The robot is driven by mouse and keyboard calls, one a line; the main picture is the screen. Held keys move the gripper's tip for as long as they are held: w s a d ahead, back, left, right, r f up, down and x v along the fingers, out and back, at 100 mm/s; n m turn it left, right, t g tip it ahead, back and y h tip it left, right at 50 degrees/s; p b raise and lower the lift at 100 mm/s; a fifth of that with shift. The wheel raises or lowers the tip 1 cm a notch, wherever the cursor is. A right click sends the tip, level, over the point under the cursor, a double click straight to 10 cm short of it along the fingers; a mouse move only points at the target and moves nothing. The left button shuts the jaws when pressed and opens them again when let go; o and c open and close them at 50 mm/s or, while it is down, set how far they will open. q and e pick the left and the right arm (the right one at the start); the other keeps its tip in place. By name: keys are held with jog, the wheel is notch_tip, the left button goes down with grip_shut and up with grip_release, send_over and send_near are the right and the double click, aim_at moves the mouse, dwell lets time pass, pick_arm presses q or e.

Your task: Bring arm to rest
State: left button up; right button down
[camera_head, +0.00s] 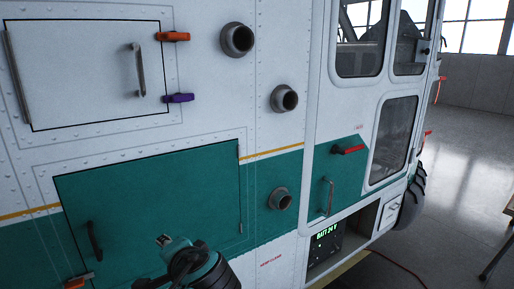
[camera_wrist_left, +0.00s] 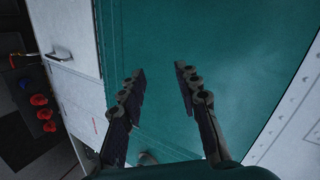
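My left gripper (camera_wrist_left: 160,72) is open in the left wrist view. In the head view, a teal and dark part of my arm (camera_head: 200,268) shows at the bottom edge, in front of the lower teal hatch (camera_head: 150,195). The fingers are not clearly seen there, and I cannot tell whether they touch the panel. My right gripper is in neither view.
A lit battery display (camera_head: 327,233) sits lower right. Open floor (camera_head: 465,150) lies right.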

pick_arm(q)
jog(key=s+f+n+g+h+b, duration=0.1)
jog(key=f+b, duration=0.5)
jog(key=f, duration=0.9)
jog(key=s+d+f+n+g+h+b, duration=0.1)
jog(key=s+f+n+h+b, duration=0.3)
jog(key=f, duration=1.1)
jog(key=s+d+f+n+h+b, duration=0.1)
jog(key=s+f+n+h+b, duration=0.1)
jog(key=s+f+b, duration=0.4)
notch_tip(320, 180, down, 9)
jog(key=b, duration=0.4)
jog(key=shift+g, duration=0.4)
